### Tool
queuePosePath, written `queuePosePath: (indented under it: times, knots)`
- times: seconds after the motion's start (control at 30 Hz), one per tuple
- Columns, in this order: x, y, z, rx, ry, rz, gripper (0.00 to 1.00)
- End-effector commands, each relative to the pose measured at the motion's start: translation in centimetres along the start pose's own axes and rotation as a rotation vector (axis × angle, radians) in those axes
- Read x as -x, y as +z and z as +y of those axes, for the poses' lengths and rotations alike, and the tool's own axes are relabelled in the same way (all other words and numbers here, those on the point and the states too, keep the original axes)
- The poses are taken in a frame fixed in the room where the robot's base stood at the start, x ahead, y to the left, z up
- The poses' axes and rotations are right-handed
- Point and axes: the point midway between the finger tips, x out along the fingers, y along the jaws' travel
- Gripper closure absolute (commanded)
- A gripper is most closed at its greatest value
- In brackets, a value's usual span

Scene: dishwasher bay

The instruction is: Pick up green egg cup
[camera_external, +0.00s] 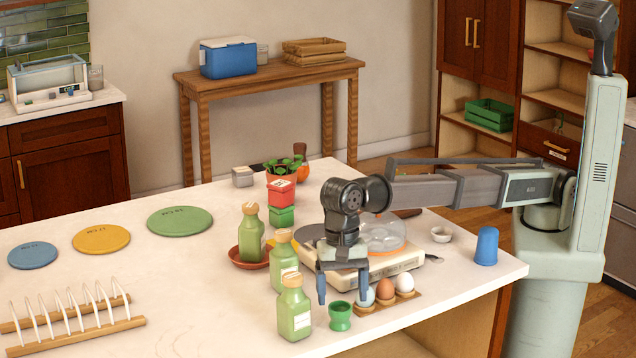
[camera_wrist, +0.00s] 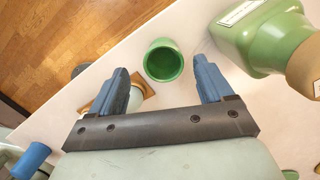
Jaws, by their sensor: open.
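The green egg cup (camera_external: 340,316) stands upright and empty near the front edge of the white counter, right of a green bottle. My gripper (camera_external: 343,290) is open and points down just above and behind it. In the wrist view the egg cup (camera_wrist: 163,61) shows its open mouth between and a little beyond the two blue fingertips of my gripper (camera_wrist: 160,88). Neither finger appears to touch it. The left finger partly covers a pale egg (camera_wrist: 135,98) in a wooden holder.
Green bottles (camera_external: 294,310) with cork tops stand close left of the egg cup. A wooden egg holder (camera_external: 402,300) with several eggs is close on its right. A scale (camera_external: 395,268) with a clear dome and a blue cup (camera_external: 487,246) are farther right. A toast rack (camera_external: 70,322) lies left.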

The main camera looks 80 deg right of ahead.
Motion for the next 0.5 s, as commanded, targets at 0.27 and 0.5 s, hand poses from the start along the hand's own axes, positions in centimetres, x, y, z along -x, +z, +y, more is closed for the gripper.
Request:
queuePosePath:
  times: [0.27,0.5]
  knots:
    - [-2.2,-0.3,-0.3,0.000,0.000,0.000,0.20]
    - [-5.0,-0.4,-0.4,0.000,-0.001,-0.002,0.20]
